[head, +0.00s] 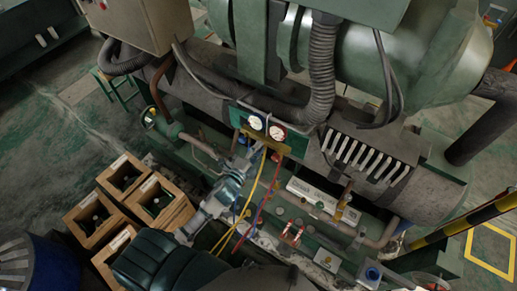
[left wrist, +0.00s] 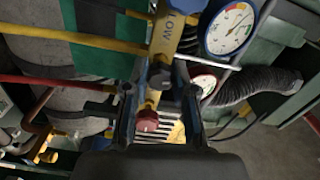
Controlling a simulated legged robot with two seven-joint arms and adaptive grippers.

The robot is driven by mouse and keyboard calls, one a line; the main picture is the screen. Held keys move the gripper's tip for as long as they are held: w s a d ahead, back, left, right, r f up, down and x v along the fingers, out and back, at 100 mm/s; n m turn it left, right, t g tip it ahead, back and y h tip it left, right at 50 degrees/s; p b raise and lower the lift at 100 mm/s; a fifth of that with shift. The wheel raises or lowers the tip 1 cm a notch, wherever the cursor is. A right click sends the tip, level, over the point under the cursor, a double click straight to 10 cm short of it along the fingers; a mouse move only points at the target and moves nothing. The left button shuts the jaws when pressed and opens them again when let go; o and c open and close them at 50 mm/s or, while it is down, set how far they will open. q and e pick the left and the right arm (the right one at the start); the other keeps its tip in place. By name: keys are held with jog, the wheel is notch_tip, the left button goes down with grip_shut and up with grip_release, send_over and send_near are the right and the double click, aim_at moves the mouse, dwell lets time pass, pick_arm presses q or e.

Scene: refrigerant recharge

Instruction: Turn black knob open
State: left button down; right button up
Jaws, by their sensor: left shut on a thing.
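In the head view a gauge manifold (head: 270,141) with a yellow body and two round dials sits at the machine's green panel. My left gripper (head: 250,157) reaches its lower left side. In the left wrist view the gripper (left wrist: 163,83) is shut at the yellow manifold body (left wrist: 168,35), which is marked LOW. A white dial (left wrist: 230,29) is to the right, with a second, red-marked dial partly hidden below it. A red knob (left wrist: 147,121) shows between the fingers. My right gripper is not in view.
Yellow and red hoses (head: 248,212) hang down from the manifold past my left arm. Pipes and a grey corrugated hose (head: 322,60) surround the panel. Wooden boxes (head: 94,215) stand at the lower left. A yellow-black striped bar (head: 465,218) is at the right.

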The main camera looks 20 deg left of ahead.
pick_arm(q)
jog(key=shift+a+f, duration=0.1)
dwell(0.4)
jog(key=c, duration=1.2)
grip_release()
jog(key=shift+o, duration=1.3)
jog(key=shift+a, duration=0.15)
jog(key=s+a, duration=0.1)
jog(key=s, duration=1)
jog(key=shift+s+a, duration=0.4)
jog(key=shift+f, duration=0.1)
